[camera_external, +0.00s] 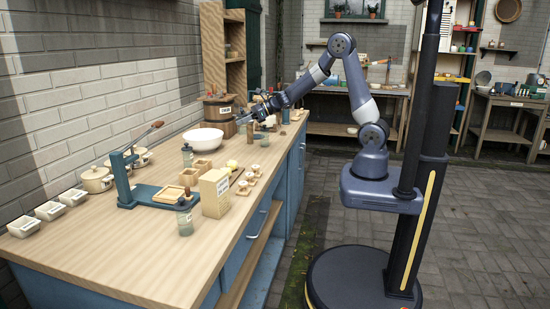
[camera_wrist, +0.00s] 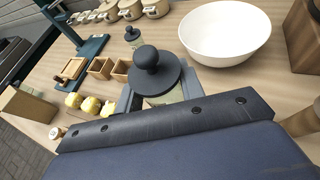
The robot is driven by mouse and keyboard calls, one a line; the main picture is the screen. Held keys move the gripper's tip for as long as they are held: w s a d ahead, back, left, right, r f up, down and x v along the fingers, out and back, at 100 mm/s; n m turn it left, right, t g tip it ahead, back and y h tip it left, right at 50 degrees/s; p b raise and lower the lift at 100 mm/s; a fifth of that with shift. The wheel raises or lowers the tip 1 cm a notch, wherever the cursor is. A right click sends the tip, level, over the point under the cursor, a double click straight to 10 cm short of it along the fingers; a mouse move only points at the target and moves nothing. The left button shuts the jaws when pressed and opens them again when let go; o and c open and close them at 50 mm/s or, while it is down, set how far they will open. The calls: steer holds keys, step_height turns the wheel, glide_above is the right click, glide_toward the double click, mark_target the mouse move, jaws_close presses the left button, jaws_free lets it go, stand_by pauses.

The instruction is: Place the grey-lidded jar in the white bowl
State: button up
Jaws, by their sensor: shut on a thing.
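The grey-lidded jar (camera_wrist: 154,76) has a dark round knob and a pale greenish body, mostly hidden under its lid. My gripper (camera_wrist: 155,92) is shut on it in the wrist view. The white bowl (camera_wrist: 225,35) is beyond and to the right of the jar there, apart from it, and its visible inside is empty. In the external view the bowl (camera_external: 203,137) stands on the bench, left of and below my gripper (camera_external: 246,116). The held jar cannot be made out clearly there.
Another dark-lidded jar (camera_wrist: 132,36) stands left of the bowl. A blue-green press (camera_external: 124,180), small wooden boxes (camera_external: 202,169), a cream carton (camera_external: 214,193) and a further jar (camera_external: 184,219) are nearer the camera.

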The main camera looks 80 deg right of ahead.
steer(key=w+d+r+p, duration=0.2)
steer(key=w+d+p, duration=0.15)
steer(key=w, duration=0.45)
steer(key=w+d+r+p, duration=0.2)
steer(key=w+p, duration=0.2)
steer(key=w, duration=0.4)
step_height(320, 180, down, 10)
steer(key=p, duration=0.2)
steer(key=shift+w+a+h, duration=0.15)
steer(key=shift+w+h, duration=0.15)
steer(key=shift+w, duration=0.05)
steer(key=shift+f+b, duration=0.75)
steer(key=shift+b, duration=0.2)
steer(key=o, duration=1.1)
steer(key=shift+c, duration=0.2)
steer(key=shift+r, duration=0.1)
steer(key=b+v, duration=0.1)
steer(key=v, duration=1.1)
steer(key=shift+r+b, duration=0.3)
steer(key=shift+r, duration=0.2)
